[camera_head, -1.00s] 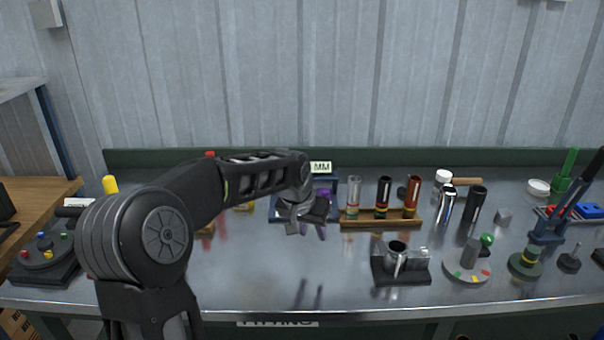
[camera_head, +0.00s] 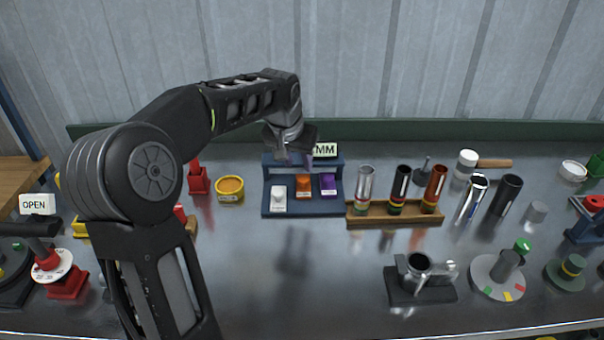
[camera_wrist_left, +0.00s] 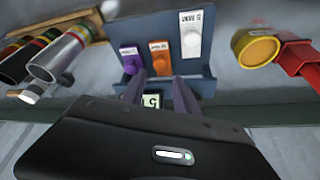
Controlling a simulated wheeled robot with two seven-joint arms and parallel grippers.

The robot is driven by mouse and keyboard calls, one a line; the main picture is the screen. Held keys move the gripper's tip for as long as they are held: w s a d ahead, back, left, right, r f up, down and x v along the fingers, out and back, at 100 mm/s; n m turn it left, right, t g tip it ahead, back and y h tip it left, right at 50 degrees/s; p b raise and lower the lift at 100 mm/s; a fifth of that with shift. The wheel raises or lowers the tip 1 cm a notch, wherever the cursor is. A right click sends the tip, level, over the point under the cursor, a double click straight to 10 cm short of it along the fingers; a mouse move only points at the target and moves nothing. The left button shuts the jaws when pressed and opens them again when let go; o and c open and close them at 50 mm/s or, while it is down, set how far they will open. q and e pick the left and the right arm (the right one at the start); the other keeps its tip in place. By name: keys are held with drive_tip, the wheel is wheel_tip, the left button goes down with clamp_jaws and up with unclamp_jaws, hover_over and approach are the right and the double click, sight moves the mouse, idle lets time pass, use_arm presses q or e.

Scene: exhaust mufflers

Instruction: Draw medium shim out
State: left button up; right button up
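A blue shim rack (camera_head: 268,207) stands at the back of the bench. It holds a white shim (camera_head: 278,198), an orange shim (camera_head: 303,186) in the middle and a purple shim (camera_head: 328,184). In the left wrist view, the orange shim (camera_wrist_left: 159,58) lies between the purple (camera_wrist_left: 130,60) and white (camera_wrist_left: 191,40) ones; the label sizes are too small to read surely. My left gripper (camera_head: 294,158) hangs above the rack's back part, fingers apart. In the left wrist view, its two fingers (camera_wrist_left: 160,88) point toward the orange shim with a gap between them, holding nothing. My right gripper is out of view.
A wooden holder (camera_head: 390,219) with several tubes stands just right of the rack. A yellow tin (camera_head: 230,190) and a red stand (camera_head: 198,180) are to its left. A clamp block (camera_head: 420,285) is front right. Bench in front of the rack is clear.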

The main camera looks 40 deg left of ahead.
sight(303, 179)
use_arm(q)
drive_tip(key=shift+p+x, duration=0.45)
drive_tip(key=shift+x, duration=3.5)
drive_tip(key=shift+c, duration=0.3)
clamp_jaws()
